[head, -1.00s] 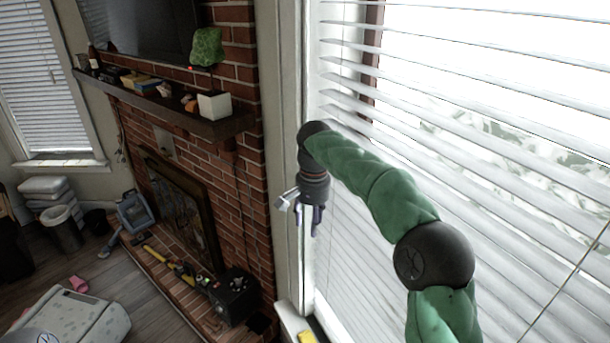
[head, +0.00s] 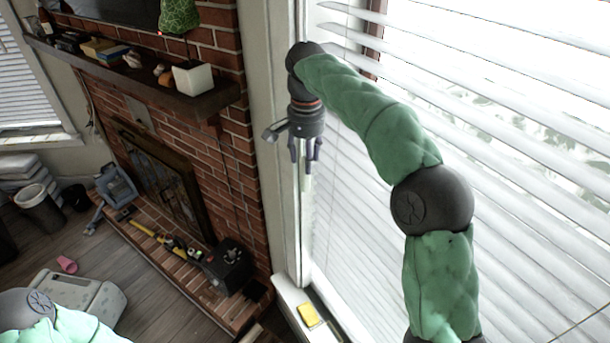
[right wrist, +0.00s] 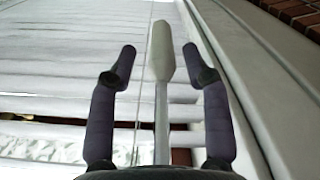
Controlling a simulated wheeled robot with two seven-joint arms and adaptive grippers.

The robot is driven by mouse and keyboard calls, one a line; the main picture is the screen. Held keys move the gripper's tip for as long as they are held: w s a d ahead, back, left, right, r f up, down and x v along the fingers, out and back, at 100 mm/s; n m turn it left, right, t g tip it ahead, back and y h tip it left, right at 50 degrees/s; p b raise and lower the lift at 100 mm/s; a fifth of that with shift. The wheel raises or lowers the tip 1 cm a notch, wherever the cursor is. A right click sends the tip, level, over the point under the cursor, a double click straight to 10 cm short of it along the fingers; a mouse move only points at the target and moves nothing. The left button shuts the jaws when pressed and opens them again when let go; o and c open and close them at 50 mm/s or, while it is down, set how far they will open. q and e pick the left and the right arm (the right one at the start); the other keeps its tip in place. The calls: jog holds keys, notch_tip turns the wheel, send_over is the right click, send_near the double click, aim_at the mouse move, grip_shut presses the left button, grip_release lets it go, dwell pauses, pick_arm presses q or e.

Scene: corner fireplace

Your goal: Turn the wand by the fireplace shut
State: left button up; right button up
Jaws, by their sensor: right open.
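The wand is a thin clear rod with a thicker white handle (right wrist: 161,52) in the right wrist view. A short pale length of the wand (head: 308,184) shows below my right gripper in the head view, beside the window frame. My right gripper (head: 305,157) is open and points down, close to the left edge of the blinds. In the right wrist view the right gripper (right wrist: 160,52) has one dark finger on each side of the wand, with a visible gap on both sides. My left gripper is out of view; part of my left arm shows at the bottom left.
White slatted blinds (head: 480,95) fill the right side, with a thin cord near the wand. The brick fireplace (head: 215,165) and its mantel (head: 130,82) stand left of the window. A yellow item (head: 308,316) lies on the sill. A black box (head: 228,265) sits on the hearth.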

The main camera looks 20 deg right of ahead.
aim_at(305, 176)
jog(key=f, duration=0.4)
jog(key=shift+w+f, duration=0.2)
jog(key=shift+f, duration=0.15)
jog(key=shift+s+f, duration=0.15)
jog(key=shift+f, duration=0.85)
grip_shut()
